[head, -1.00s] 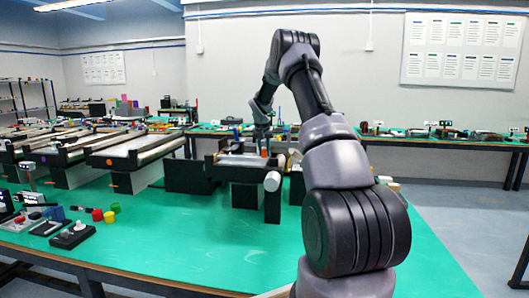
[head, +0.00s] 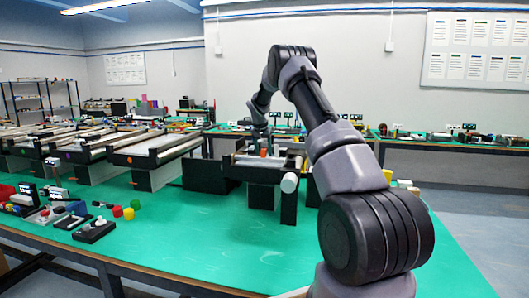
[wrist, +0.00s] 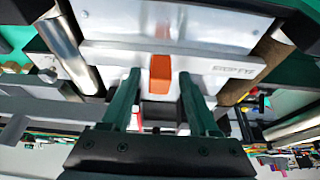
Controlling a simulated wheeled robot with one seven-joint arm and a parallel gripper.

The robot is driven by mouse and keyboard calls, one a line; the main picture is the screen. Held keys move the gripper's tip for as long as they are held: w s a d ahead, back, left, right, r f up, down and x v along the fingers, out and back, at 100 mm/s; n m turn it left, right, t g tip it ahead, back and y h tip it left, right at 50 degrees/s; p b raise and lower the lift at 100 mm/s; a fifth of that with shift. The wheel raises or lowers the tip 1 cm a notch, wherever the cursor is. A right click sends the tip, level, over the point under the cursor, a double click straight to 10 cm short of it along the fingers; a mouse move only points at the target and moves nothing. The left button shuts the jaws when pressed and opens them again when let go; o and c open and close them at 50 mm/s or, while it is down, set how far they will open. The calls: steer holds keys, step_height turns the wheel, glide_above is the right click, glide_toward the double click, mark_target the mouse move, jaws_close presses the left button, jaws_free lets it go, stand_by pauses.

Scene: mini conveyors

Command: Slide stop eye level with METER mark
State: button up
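The stop eye is an orange block (wrist: 160,75) on a white strip in front of a pale plate, with "STOP EYE" lettering (wrist: 233,69) to its right. In the head view the orange piece (head: 263,153) shows small on the mini conveyor (head: 262,172). My gripper (wrist: 159,80) has its two dark green fingers on either side of the orange block, with narrow gaps to it. In the head view my gripper (head: 259,131) is at the conveyor's far side, partly unclear. I cannot make out the METER mark in either view.
A white-ended roller (head: 290,183) is at the conveyor's near right corner. Larger conveyors (head: 155,149) stand to the left. Red and yellow pieces (head: 123,212) and small devices are on the green table (head: 220,235). The table front is clear.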

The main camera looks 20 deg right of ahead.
steer(key=v, duration=1)
steer(key=shift+r, duration=0.4)
steer(key=shift+s+r, duration=0.1)
steer(key=shift+s, duration=0.05)
steer(key=s+a+r+n+t+y, duration=0.1)
steer(key=s+a+r, duration=0.2)
steer(key=s+r, duration=0.7)
steer(key=s+a+r+t+y, duration=0.1)
steer(key=s+a+r, duration=0.4)
steer(key=s, duration=0.8)
steer(key=s+a+f+y, duration=0.1)
steer(key=s+a, duration=0.1)
steer(key=s, duration=1.1)
steer(key=s+a+f+n+t+y, duration=0.1)
steer(key=s+a+f, duration=0.1)
steer(key=s, duration=1.2)
steer(key=shift+s+a+n+y, duration=0.2)
steer(key=shift+a+n+y, duration=0.1)
steer(key=shift+a, duration=0.1)
